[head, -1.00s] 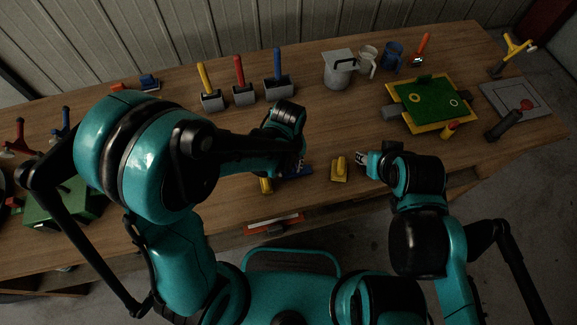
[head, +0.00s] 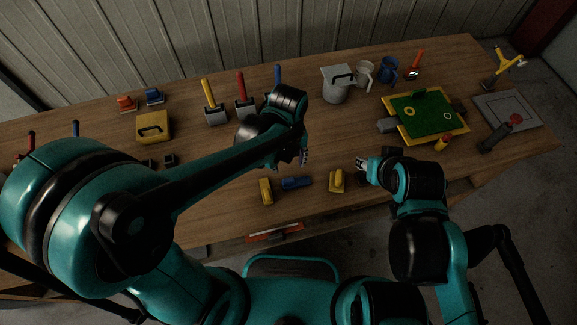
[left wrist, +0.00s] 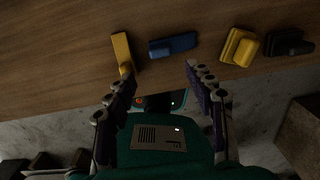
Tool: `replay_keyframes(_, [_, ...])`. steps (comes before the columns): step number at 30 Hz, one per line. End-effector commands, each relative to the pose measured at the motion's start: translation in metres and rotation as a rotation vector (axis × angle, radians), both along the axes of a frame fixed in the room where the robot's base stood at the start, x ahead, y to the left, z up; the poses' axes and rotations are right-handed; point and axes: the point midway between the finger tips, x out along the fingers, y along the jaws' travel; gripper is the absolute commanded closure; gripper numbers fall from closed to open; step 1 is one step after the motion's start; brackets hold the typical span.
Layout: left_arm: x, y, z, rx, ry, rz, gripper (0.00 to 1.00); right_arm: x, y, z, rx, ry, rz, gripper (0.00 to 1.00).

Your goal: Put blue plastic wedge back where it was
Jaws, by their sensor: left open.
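A blue plastic piece (head: 296,182), which looks like the blue wedge, lies flat near the table's front edge between two yellow tools. It also shows in the left wrist view (left wrist: 173,45), just beyond my open fingers and apart from them. My left gripper (head: 290,161) is open and empty, behind the blue piece in the head view; it also shows in the left wrist view (left wrist: 160,80). My right gripper (head: 361,164) hangs near the front edge, right of the second yellow tool; its jaw opening is unclear.
Yellow tools (head: 266,191) and (head: 338,180) flank the blue piece closely. Tools with yellow, red and blue handles (head: 240,108) stand behind my left arm. A yellow box (head: 154,127) stands at left.

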Motion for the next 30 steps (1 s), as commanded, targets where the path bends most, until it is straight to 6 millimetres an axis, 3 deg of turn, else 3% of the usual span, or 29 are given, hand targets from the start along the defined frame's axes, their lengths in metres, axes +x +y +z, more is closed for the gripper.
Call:
replay_keyframes(3, [0.000,0.000,0.012,0.000,0.000,0.000,0.46,0.000,0.000,0.004,0.000,0.000,0.000,0.63])
replay_keyframes(8, [0.000,0.001,0.015,-0.001,-0.001,0.008,0.46,0.000,0.000,0.005,0.000,0.000,0.000,0.63])
replay_keyframes(11, [-0.001,0.007,0.020,-0.009,-0.020,0.102,0.46,0.000,0.000,0.004,0.000,0.000,0.000,0.63])
replay_keyframes(13, [-0.001,0.017,0.029,-0.025,-0.048,0.256,0.46,0.000,0.000,0.004,0.000,0.000,0.000,0.63])
replay_keyframes(20, [-0.011,0.070,0.066,-0.186,-0.181,1.121,0.46,0.000,0.000,0.004,0.000,0.000,0.000,0.63])
replay_keyframes(24, [-0.021,0.101,0.084,-0.358,-0.226,1.681,0.46,0.000,0.000,0.004,0.000,0.000,0.000,0.63])
replay_keyframes(30, [-0.036,0.135,0.099,-0.651,-0.205,2.343,0.46,0.000,0.000,0.004,0.000,0.000,0.000,0.63])
